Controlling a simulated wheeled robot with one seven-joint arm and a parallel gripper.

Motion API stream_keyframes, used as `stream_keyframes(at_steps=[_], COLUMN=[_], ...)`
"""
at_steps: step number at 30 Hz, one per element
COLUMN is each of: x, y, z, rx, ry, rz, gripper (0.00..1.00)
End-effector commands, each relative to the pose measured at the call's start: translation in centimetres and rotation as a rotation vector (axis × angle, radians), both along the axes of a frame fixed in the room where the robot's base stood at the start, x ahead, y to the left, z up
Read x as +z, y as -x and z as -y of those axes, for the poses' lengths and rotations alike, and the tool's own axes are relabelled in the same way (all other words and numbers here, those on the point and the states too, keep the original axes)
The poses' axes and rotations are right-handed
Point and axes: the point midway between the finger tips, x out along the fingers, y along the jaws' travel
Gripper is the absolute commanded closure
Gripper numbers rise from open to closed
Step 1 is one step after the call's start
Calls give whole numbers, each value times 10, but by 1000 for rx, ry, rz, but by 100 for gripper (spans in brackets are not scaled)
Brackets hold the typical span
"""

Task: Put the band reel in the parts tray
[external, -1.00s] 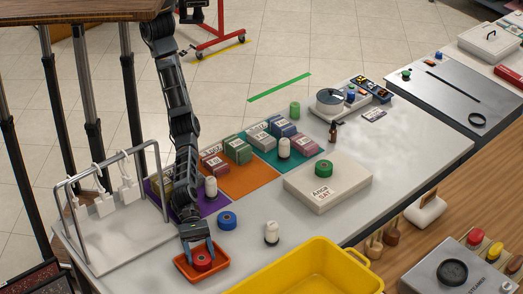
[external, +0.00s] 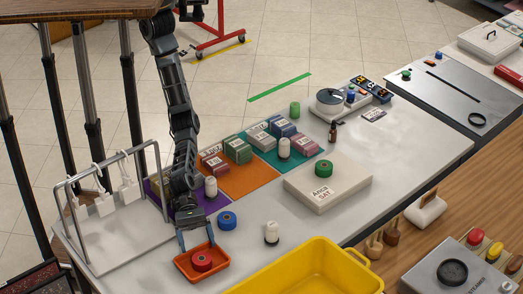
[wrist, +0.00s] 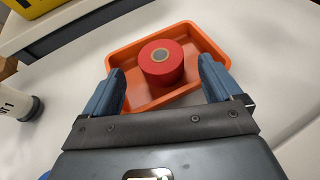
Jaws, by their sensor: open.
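The red band reel (external: 202,261) lies flat inside the orange parts tray (external: 222,268), touching no finger. In the wrist view the reel (wrist: 161,63) sits in the tray (wrist: 203,36) toward its far side, its round top facing up. My gripper (external: 196,237) is open and empty, above the tray's rear edge. In the wrist view its two blue fingers (wrist: 164,85) are spread wide on either side, with the reel beyond and between them.
A blue reel (external: 227,220) and a white spool (external: 271,232) stand to the right of the tray. A yellow bin (external: 318,272) is at the front. A green reel (external: 323,168) sits on a pale box.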

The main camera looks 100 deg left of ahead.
Motion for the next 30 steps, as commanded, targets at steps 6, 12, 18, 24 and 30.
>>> stream_keyframes(at_steps=[6, 12, 18, 24, 30], x=[15, 24, 29, 29, 29], y=[14, 23, 27, 28, 28], z=[-34, -56, -65, -66, -66], rx=[2, 1, 1, 0, 0], ry=[2, 0, 1, -1, 0], rz=[-4, -3, -2, -1, -1], gripper=[8, 8, 8, 8, 8])
